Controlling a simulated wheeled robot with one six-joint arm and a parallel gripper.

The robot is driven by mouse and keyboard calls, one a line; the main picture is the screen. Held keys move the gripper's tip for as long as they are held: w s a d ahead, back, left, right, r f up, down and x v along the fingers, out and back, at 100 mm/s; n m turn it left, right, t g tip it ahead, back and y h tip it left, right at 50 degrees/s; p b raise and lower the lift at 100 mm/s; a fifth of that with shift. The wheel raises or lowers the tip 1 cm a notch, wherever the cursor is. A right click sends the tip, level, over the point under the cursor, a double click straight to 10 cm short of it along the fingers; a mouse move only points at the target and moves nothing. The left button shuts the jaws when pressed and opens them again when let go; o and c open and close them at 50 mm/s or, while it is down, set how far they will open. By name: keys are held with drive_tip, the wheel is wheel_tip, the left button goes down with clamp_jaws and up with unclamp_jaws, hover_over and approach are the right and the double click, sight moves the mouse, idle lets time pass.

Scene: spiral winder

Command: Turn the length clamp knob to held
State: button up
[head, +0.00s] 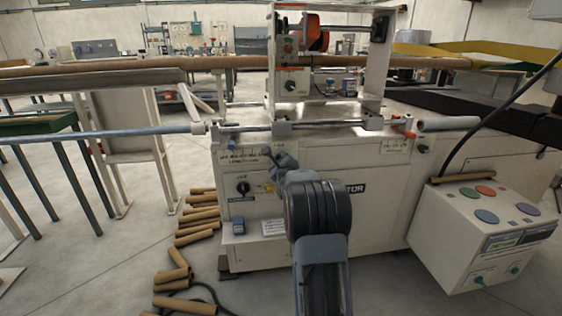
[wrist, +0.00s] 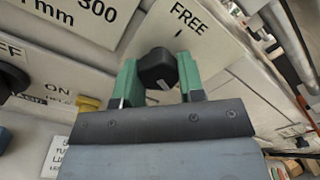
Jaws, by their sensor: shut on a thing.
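The length clamp knob (wrist: 157,68) is a black knob on the white machine front in the wrist view. A white mark shows on its near side. The word FREE (wrist: 187,18) is printed above and right of it; I see no HELD label. My gripper (wrist: 158,62) has green fingers, one on each side of the knob, and is shut on it. In the head view my gripper (head: 270,154) is at the machine's front panel, below the rail, and the knob is hidden or too small to tell there.
A black rotary switch (head: 243,187) with OFF and ON labels sits below and left of my gripper. A length scale (head: 242,156) is printed beside it. Cardboard tubes (head: 197,218) lie on the floor left of the machine. A control box (head: 485,235) stands at the right.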

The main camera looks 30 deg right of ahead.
drive_tip(key=shift+m, duration=0.5)
drive_tip(key=o, duration=0.9)
drive_tip(key=shift+s, duration=0.1)
drive_tip(key=p+v, duration=0.2)
drive_tip(key=v, duration=1.1)
drive_tip(key=shift+s+a+p, duration=0.2)
drive_tip(key=shift+s+p, duration=0.05)
drive_tip(key=shift+p, duration=0.05)
